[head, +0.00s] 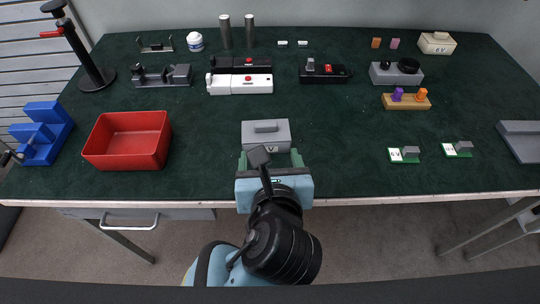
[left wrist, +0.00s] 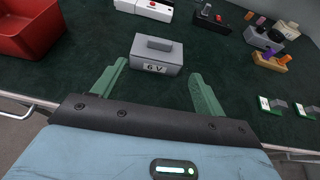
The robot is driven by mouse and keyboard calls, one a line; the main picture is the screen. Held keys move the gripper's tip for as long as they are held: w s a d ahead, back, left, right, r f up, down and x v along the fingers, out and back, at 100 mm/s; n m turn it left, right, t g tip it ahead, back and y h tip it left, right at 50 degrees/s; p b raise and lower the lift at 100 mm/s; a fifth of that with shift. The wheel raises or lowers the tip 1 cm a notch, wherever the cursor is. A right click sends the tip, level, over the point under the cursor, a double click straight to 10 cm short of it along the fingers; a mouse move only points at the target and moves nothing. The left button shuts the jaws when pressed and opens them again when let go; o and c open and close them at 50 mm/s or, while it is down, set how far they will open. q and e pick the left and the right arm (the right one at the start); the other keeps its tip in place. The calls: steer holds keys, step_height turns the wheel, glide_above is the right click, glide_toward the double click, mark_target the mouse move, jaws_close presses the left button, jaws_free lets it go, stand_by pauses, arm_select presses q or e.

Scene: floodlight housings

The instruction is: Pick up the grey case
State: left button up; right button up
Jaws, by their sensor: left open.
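The grey case (head: 266,135) is a box with a raised grip on its lid. It sits on the dark green table mat, near the front edge in the middle. In the left wrist view the grey case (left wrist: 157,55) shows a "6 V" label on its near side. My left gripper (head: 270,158) is open and empty, just in front of the case. Its two green fingers (left wrist: 155,80) are spread wider than the case, which stands just beyond the fingertips. My right gripper is not in view.
A red tray (head: 128,141) stands to the left of the case. A white device (head: 240,85) and a black device (head: 325,75) lie behind it. Small green boards (head: 404,155) lie to the right. The mat around the case is clear.

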arm_select(q)
steer(key=shift+o, duration=1.8)
steer(key=shift+w+d+r, duration=0.15)
steer(key=shift+w+r, duration=0.05)
steer(key=shift+r, duration=0.1)
steer(key=w+d+r+m+t+h, duration=0.2)
steer(key=d+r+m+t+h, duration=0.1)
steer(key=d+r+h, duration=0.3)
steer(key=w+d+r+m+t+h, duration=0.2)
steer(key=d+r+t+h, duration=0.25)
steer(key=r, duration=0.25)
steer(key=s+d+r+m+g+h, duration=0.3)
steer(key=d+m+g+h, duration=0.45)
steer(key=m+h, duration=0.3)
steer(key=m+g+y, duration=0.3)
steer(key=g+y, duration=1)
steer(key=y, duration=0.7)
glide_above(252, 131)
step_height(252, 131, down, 12)
steer(key=shift+n, duration=0.25)
steer(key=shift+w+f, duration=0.15)
steer(key=shift+f, duration=1.65)
steer(key=shift+w+f, duration=0.1)
steer(key=shift+f, duration=1.7)
steer(key=shift+s+f, duration=0.15)
steer(key=shift+f, duration=1.15)
steer(key=shift+s+f, duration=0.1)
steer(key=shift+f, duration=1.2)
